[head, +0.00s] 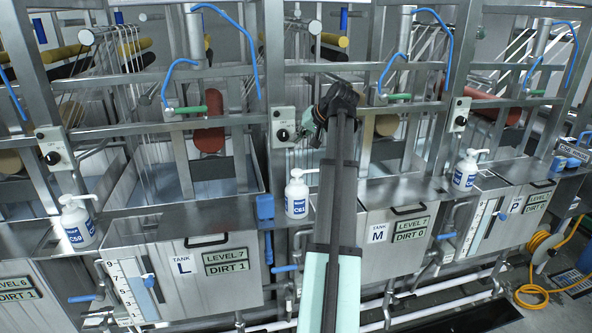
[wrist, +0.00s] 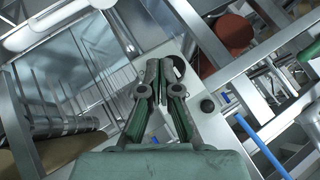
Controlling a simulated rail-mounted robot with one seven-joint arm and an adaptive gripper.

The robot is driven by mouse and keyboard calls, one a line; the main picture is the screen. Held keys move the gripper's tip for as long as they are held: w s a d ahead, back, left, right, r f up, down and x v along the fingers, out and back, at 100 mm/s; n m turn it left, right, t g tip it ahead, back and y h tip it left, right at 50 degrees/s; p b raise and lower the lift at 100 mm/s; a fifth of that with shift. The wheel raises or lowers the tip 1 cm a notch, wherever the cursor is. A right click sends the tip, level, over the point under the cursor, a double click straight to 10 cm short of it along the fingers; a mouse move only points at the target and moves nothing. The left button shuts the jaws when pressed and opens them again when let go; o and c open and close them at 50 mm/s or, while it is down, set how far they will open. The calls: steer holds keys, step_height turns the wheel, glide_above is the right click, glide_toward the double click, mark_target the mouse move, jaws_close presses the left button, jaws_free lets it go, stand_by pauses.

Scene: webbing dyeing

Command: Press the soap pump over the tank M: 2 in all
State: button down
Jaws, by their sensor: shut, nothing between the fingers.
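A white soap pump bottle marked C61 (head: 297,196) stands upright on the metal ledge, left of the tank M front panel (head: 378,250). The panel bears the label "TANK M" and signs "LEVEL 7" and "DIRT 0". My gripper (head: 312,128) is above and slightly right of this bottle in the head view, beside a grey switch box. In the wrist view my gripper (wrist: 165,75) is shut and empty, with its fingers in front of a pale panel. The soap pump is not recognisable in the wrist view. My arm hides part of tank M's left side.
The switch box (head: 283,127) has a black knob, and a knob (wrist: 207,105) also shows beside my fingers in the wrist view. Other pump bottles stand left (head: 77,221) and right (head: 465,170). Metal posts, blue hoses and a green-handled valve (head: 398,97) crowd the frame.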

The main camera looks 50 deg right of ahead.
steer(key=shift+s+d+f, duration=0.1)
steer(key=shift+s+d, duration=0.05)
steer(key=shift+f, duration=0.1)
steer(key=b, duration=0.4)
glide_above(299, 171)
step_height(299, 171, down, 6)
steer(key=shift+f, duration=1.3)
steer(key=shift+f, duration=0.1)
stand_by(0.4)
steer(key=shift+f, duration=0.3)
